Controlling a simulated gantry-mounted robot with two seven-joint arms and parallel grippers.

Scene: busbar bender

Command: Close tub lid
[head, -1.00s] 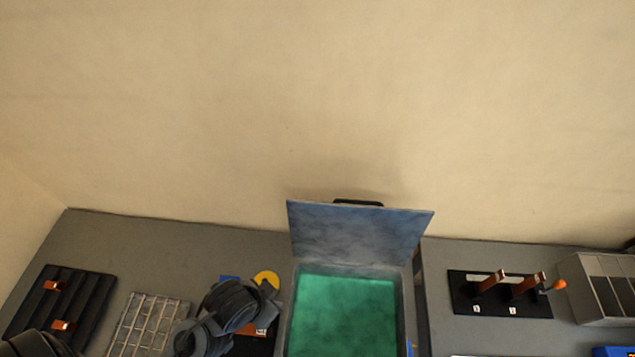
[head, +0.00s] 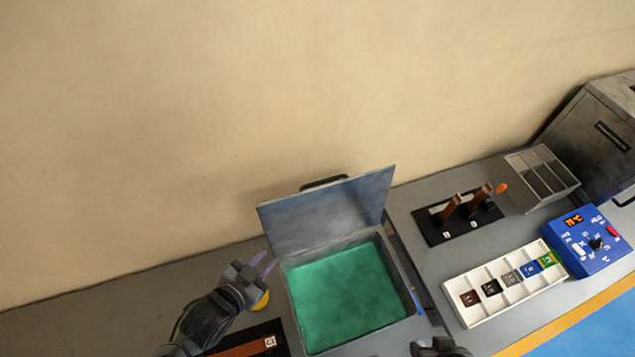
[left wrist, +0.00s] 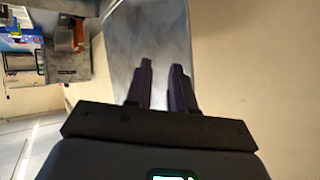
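The tub (head: 409,296) is a grey box holding green liquid (head: 345,285). Its grey-blue lid (head: 335,212) stands raised at the back, tilted toward the wall, with a black handle (head: 324,182) on its top edge. My left gripper (head: 265,264) is beside the tub's left side, near the lid's lower left edge, its fingers apart and empty. In the left wrist view the fingers (left wrist: 162,78) point toward the lid (left wrist: 150,35), with a gap between them; contact cannot be told. My right gripper (head: 440,347) shows only partly at the bottom edge.
Right of the tub are a black stand (head: 458,218) with copper pieces, a white tray (head: 468,310) of labelled blocks, a blue control box (head: 588,240) and a grey divided bin (head: 543,178). A black fixture (head: 262,335) with a copper bar lies at front left.

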